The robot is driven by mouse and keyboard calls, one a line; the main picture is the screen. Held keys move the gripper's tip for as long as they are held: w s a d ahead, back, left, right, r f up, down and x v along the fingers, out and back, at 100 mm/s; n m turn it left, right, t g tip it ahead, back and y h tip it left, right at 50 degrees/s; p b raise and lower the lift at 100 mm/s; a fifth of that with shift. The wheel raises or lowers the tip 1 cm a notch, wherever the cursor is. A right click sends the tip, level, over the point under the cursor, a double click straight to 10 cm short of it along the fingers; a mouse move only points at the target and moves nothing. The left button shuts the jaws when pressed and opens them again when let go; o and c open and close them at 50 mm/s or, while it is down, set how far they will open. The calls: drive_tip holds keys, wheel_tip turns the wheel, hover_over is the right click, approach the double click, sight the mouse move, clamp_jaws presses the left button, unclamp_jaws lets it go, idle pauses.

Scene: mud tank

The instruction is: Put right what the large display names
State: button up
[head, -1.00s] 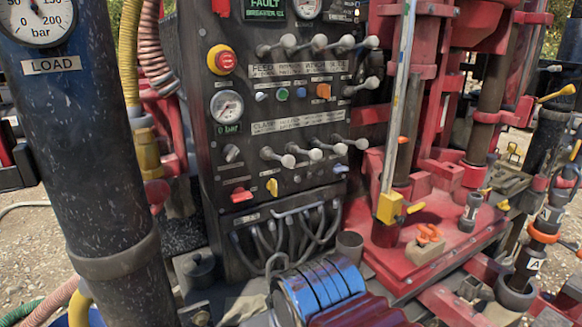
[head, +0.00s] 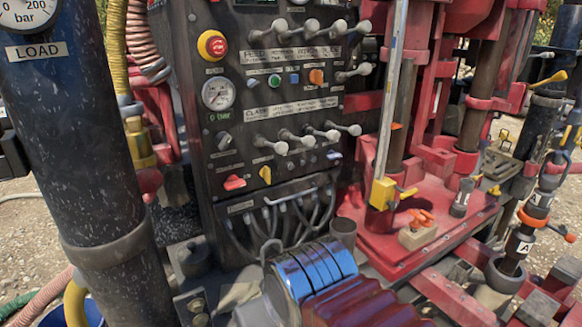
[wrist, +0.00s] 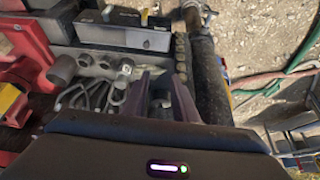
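The dark control panel (head: 275,100) stands in the middle of the head view. Its large display is cut off by the top edge now; a second earlier it showed green "FAULT" and a smaller line that looks like "BREAKER C1". The panel carries a red and yellow emergency button (head: 213,45), a round gauge (head: 218,93), rows of grey levers (head: 297,138), an orange switch (head: 317,76), a red switch (head: 235,182) and a yellow switch (head: 265,174). My gripper (wrist: 160,85) is open and empty in the wrist view, its dark fingers apart. It does not show in the head view.
A thick dark cylinder (head: 85,150) marked LOAD stands at left. Red rig framework (head: 430,215) fills the right. A blue ringed part (head: 315,272) with red ribs lies at bottom centre. Cables (head: 295,215) loop below the panel. Gravel (wrist: 265,25) is at right in the wrist view.

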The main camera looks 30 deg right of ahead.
clamp_jaws()
idle(1.2)
